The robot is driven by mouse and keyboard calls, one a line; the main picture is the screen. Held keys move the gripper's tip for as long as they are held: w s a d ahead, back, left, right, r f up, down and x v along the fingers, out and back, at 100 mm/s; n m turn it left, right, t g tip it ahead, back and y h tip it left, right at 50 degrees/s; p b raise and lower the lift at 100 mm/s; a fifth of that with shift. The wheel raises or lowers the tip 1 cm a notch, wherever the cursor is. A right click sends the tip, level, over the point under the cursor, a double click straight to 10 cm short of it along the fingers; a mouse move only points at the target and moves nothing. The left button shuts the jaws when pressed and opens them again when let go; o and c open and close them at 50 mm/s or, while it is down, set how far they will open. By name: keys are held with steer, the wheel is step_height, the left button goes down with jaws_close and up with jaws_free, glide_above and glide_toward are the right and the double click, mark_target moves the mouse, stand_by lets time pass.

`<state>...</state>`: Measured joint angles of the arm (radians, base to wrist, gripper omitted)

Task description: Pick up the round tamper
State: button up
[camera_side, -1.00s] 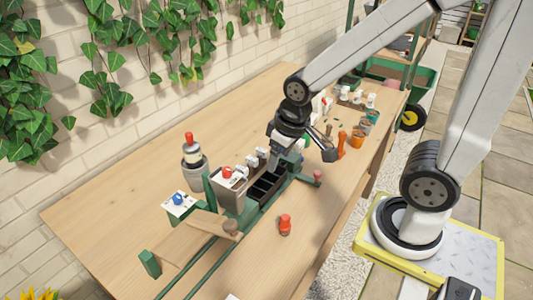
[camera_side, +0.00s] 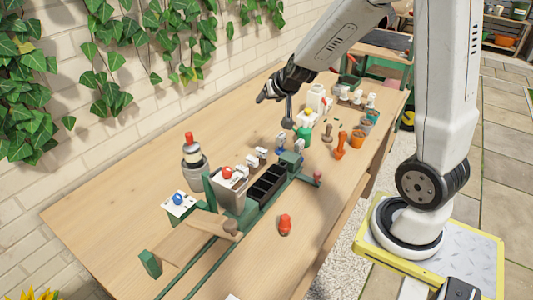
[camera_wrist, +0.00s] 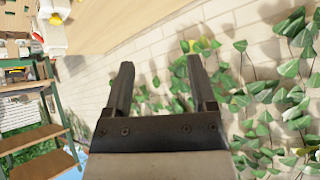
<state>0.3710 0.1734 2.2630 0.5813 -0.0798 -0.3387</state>
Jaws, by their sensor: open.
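My gripper (camera_side: 263,97) is up over the back of the bench in the side view, pointing left at the brick wall. In the wrist view my gripper (camera_wrist: 158,65) is open, with nothing between its fingers. Two upright tamper-like tools stand on the bench, well below and to the right of my gripper: a brown one (camera_side: 327,133) and an orange-red one (camera_side: 341,146). I cannot tell from their small size which is the round tamper. A red-topped piece (camera_side: 285,225) stands alone at the front of the bench.
A green rail with a black cell tray (camera_side: 268,186) and a grey bin (camera_side: 229,189) fill the middle. Orange pots (camera_side: 357,140) and white bottles (camera_side: 316,97) stand at the far right. The wall with ivy (camera_wrist: 258,100) is ahead of the fingers.

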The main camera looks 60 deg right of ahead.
steer(key=s+d+m+g+h, duration=0.15)
steer(key=d+m+h, duration=0.3)
steer(key=d, duration=0.85)
steer(key=m+g+h, duration=0.4)
glide_above(329, 127)
steer(key=s+a, duration=0.1)
steer(key=a, duration=0.4)
steer(key=f, duration=0.2)
step_height(329, 127, down, 18)
steer(key=shift+a+r, duration=0.2)
steer(key=shift+a, duration=0.1)
steer(key=shift+x, duration=1.25)
steer(key=shift+f, duration=0.1)
steer(key=shift+x, duration=2.55)
